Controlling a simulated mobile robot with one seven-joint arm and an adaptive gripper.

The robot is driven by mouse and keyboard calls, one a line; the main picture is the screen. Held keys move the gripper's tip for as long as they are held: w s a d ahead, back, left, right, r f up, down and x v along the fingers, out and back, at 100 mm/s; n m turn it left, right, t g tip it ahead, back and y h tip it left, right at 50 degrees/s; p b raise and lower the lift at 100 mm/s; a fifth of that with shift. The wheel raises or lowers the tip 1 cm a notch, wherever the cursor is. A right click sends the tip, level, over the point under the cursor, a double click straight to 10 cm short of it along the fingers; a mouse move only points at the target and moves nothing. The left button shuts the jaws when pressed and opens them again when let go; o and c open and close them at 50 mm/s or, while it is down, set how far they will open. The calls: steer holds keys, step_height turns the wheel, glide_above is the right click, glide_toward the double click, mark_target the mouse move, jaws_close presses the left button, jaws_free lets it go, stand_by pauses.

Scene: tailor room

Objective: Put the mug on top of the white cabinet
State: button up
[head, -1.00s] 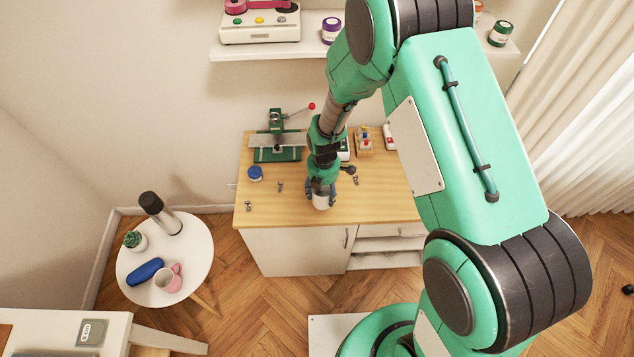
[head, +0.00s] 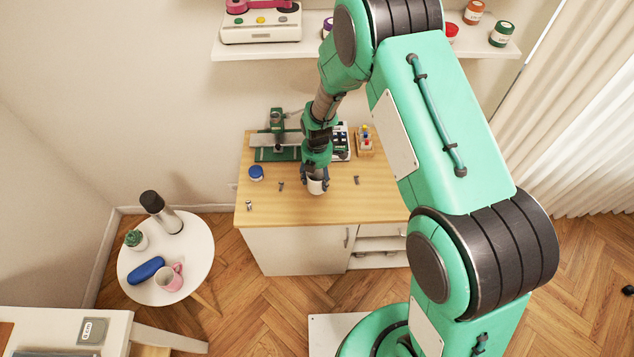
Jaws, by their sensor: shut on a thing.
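A white mug (head: 317,188) is in my gripper (head: 315,177), which is shut on it. Both are over the wooden top of the white cabinet (head: 290,250), near its middle. I cannot tell whether the mug's base touches the top. My gripper hides part of the mug, and its handle does not show clearly. A second mug, pink (head: 170,278), stands on the round white side table (head: 190,240) at the left.
A blue round container (head: 256,172) and small metal pieces lie on the cabinet top. A green device (head: 278,140) and a wooden holder (head: 365,143) stand at its back. A shelf (head: 370,48) is above. The top's front right is clear.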

steer(key=shift+f, duration=1.45)
steer(key=shift+f, duration=0.2)
steer(key=o, duration=1.4)
steer(key=shift+r, duration=0.1)
step_height(320, 180, up, 12)
steer(key=shift+r, duration=0.1)
